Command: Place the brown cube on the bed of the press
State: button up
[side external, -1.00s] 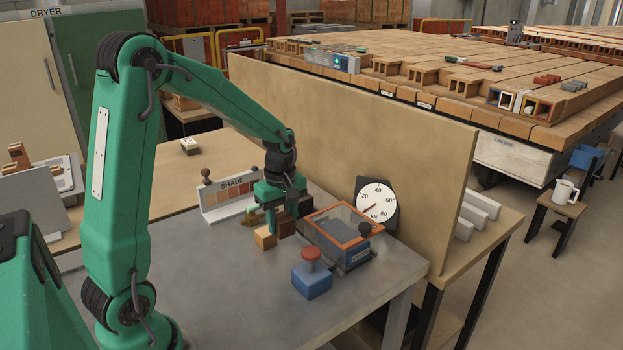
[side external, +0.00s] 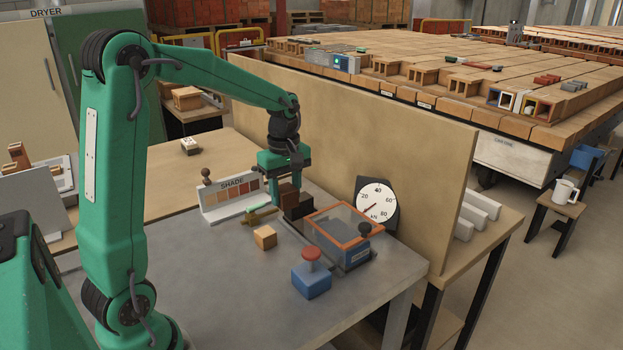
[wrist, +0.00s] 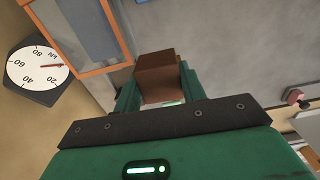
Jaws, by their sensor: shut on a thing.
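My gripper (side external: 287,183) is shut on the brown cube (side external: 288,199) and holds it above the grey table. In the wrist view the brown cube (wrist: 160,72) sits between the two green fingers. The press's orange frame (wrist: 108,22) is at the upper left of the wrist view.
A blue box with a red button (side external: 311,283) is in front of the press. A dial gauge (side external: 375,200) and a wooden partition (side external: 420,165) stand behind. A shade board (side external: 230,198) is at left.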

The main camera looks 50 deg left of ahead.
send_over(311, 212)
jog(key=s+d, duration=0.5)
jog(key=d, duration=0.1)
jog(key=shift+w+a, duration=1.05)
jog(key=shift+w, duration=0.05)
jog(key=shift+f, duration=2.7)
jog(key=shift+f, duration=0.1)
jog(key=shift+f, duration=4.9)
jog(key=shift+f, duration=0.1)
jog(key=o, duration=1.1)
jog(key=shift+o, duration=0.2)
